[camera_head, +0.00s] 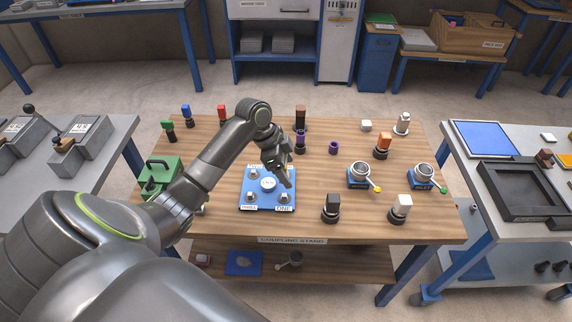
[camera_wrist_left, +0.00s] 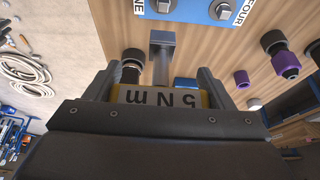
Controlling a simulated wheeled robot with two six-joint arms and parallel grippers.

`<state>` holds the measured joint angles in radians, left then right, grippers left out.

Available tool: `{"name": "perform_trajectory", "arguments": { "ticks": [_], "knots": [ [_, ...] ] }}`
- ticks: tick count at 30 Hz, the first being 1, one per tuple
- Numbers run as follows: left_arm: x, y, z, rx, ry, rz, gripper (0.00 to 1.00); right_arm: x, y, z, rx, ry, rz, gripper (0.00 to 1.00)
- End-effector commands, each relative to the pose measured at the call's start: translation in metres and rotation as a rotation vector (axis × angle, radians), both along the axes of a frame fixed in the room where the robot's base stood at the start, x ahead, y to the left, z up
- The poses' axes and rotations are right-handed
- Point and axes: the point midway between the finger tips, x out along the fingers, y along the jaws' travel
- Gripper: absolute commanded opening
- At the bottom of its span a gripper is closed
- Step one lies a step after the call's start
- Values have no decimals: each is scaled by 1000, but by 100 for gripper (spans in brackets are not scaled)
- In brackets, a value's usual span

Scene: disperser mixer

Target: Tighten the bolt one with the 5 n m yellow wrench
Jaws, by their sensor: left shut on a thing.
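My left gripper (camera_head: 288,180) is over the right side of the blue plate (camera_head: 267,186) in the head view. It is shut on the 5 N m wrench (camera_wrist_left: 160,97); the yellow band with "5 N m" shows between the fingers in the left wrist view, and a grey metal end sticks out beyond. Bolt one (camera_head: 284,198) stands at the plate's front right corner by the label "ONE", also in the left wrist view (camera_wrist_left: 166,5). The wrench end appears apart from the bolt in the wrist view. My right gripper is not in view.
The plate lies on the wooden coupling stand (camera_head: 225,222). A green box (camera_head: 160,177) is at left. Capped black pieces (camera_head: 331,208) and two metal cups (camera_head: 360,173) stand at right. Another bolt (camera_wrist_left: 222,8) is by "FOUR".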

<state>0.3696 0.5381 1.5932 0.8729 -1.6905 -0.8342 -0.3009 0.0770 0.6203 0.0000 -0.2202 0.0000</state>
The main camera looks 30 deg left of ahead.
Motion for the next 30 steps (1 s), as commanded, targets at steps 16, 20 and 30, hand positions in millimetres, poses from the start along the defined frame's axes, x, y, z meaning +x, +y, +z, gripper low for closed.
{"name": "perform_trajectory", "arguments": {
  "ticks": [16,20,30],
  "knots": [
    [0,0,-53,-1,0,1,53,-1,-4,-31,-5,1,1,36],
    [0,0,-57,0,0,0,53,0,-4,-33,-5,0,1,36],
    [0,0,-57,0,0,0,53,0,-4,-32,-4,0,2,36]
  ]
}}
